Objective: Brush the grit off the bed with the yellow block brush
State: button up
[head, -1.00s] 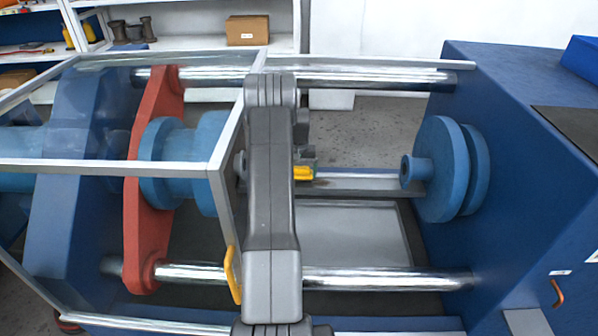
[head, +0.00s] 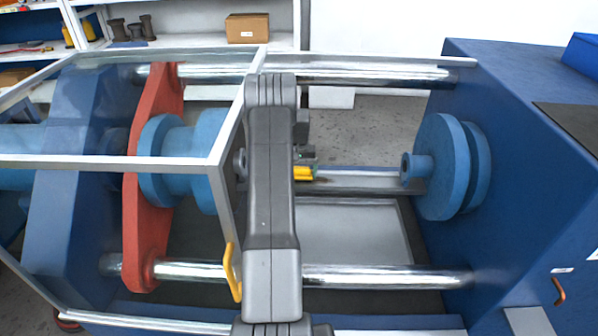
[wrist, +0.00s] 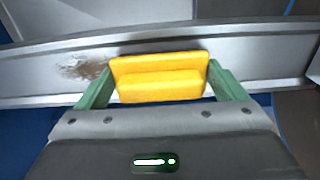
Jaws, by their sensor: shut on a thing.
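My gripper (wrist: 160,82) is shut on the yellow block brush (wrist: 160,80), with one green finger at each end of it. In the head view the brush (head: 303,174) shows just right of my grey arm, which hides part of it. The brush is over the pale metal bed (wrist: 250,65), a narrow rail that also shows in the head view (head: 360,181). A patch of brown grit (wrist: 85,69) lies on the bed just left of the brush in the wrist view. I cannot tell whether the brush touches the bed.
A blue flanged disc (head: 440,167) stands at the bed's right end. Chrome bars run above (head: 380,76) and below (head: 390,279) the bed in the head view. A red plate (head: 150,190) and a framed guard (head: 225,140) stand to the left.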

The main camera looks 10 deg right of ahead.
jog(key=shift+f, duration=0.1)
jog(key=shift+s+d+b, duration=0.2)
jog(key=shift+s+d, duration=0.3)
jog(key=shift+d, duration=1.95)
jog(key=shift+s+d+b, duration=0.2)
jog(key=shift+s+d, duration=0.3)
jog(key=shift+d, duration=1.95)
jog(key=shift+s+d+b, duration=0.2)
jog(key=shift+s+d, duration=0.3)
jog(key=shift+d, duration=1.95)
jog(key=shift+a, duration=0.1)
jog(key=shift+w+a+b, duration=0.15)
jog(key=shift+w+a, duration=0.35)
jog(key=shift+a, duration=1.95)
jog(key=shift+w+a+b, duration=0.2)
jog(key=shift+w+a, duration=0.3)
jog(key=shift+a, duration=1.9)
jog(key=shift+w+a+b, duration=0.15)
jog(key=shift+w+a, duration=0.35)
jog(key=shift+a, duration=1.95)
jog(key=shift+d, duration=0.1)
jog(key=shift+s+d, duration=0.5)
jog(key=shift+d, duration=1.95)
jog(key=shift+s+d, duration=0.5)
jog(key=shift+d, duration=1.9)
jog(key=shift+s+d, duration=0.5)
jog(key=shift+d, duration=1.95)
